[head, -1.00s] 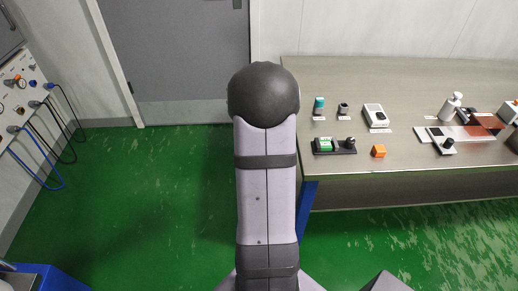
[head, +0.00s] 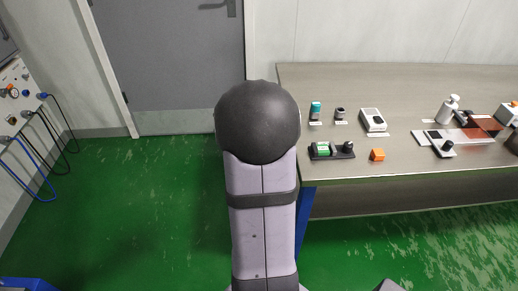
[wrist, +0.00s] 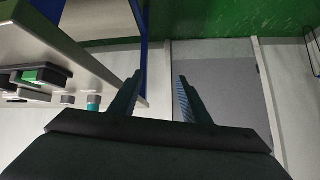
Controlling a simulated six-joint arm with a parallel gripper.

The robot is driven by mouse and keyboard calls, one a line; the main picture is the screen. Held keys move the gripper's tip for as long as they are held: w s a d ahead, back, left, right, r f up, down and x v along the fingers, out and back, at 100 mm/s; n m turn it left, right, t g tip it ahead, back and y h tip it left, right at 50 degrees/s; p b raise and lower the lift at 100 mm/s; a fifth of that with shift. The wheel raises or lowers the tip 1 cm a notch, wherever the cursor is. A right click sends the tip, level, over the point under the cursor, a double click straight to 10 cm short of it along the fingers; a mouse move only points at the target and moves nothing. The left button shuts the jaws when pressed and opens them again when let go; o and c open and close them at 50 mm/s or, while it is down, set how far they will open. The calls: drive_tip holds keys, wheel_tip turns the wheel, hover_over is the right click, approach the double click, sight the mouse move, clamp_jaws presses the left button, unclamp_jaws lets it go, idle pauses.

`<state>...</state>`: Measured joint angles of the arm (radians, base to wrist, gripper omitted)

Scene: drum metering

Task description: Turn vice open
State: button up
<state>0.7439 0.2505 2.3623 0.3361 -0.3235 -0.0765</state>
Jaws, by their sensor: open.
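On the bench in the head view sits a small black vice-like fixture (head: 344,154) with a green piece (head: 324,149) at its left and a dark upright knob (head: 347,146) at its right. The fixture also shows at the left edge of the wrist view (wrist: 57,78), upside down, with its green piece (wrist: 38,75). My gripper (wrist: 160,88) is open and empty in the wrist view, apart from the fixture. In the head view my gripper is not visible, and my arm stands left of the bench.
A teal-capped bottle (head: 315,110), a dark knob (head: 340,114) and a white device (head: 373,120) stand behind. A white bottle (head: 447,109) stands further right. Green floor (head: 150,210) left of the bench is clear.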

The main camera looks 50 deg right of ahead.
sight(348, 144)
drive_tip(key=s+d+r+m+g+h+p, duration=0.1)
drive_tip(key=s+d+m+g+p, duration=0.1)
drive_tip(key=d, duration=0.3)
drive_tip(key=s+d+r+m+g+h+p, duration=0.1)
drive_tip(key=s+d+m+g+h+p, duration=0.1)
drive_tip(key=s+d+m+p, duration=0.1)
drive_tip(key=s+d+r+m+g+h+p, duration=0.1)
drive_tip(key=s+d+m+g+h+p, duration=0.1)
drive_tip(key=d, duration=0.5)
drive_tip(key=shift+s+d+m+g+p, duration=0.15)
drive_tip(key=shift+s+m+p, duration=0.1)
drive_tip(key=shift+s+p, duration=0.35)
drive_tip(key=shift+s+d+m+g+p, duration=0.15)
drive_tip(key=shift+s+m+p, duration=0.1)
drive_tip(key=shift+s+p, duration=0.35)
drive_tip(key=s+m+g+p, duration=0.1)
drive_tip(key=s, duration=0.1)
drive_tip(key=s+m+g, duration=0.1)
drive_tip(key=s+g, duration=0.1)
drive_tip(key=s, duration=0.1)
drive_tip(key=s+d+m+g+p, duration=0.1)
drive_tip(key=s, duration=0.1)
drive_tip(key=shift+s+d+f+g+p, duration=0.1)
drive_tip(key=shift+s+f+g+p, duration=0.2)
drive_tip(key=shift+s+g, duration=0.4)
drive_tip(key=shift+s, duration=0.15)
drive_tip(key=shift+f+p+x, duration=0.2)
drive_tip(key=shift+p+x, duration=0.8)
drive_tip(key=shift+x, duration=2.6)
drive_tip(key=c, duration=1)
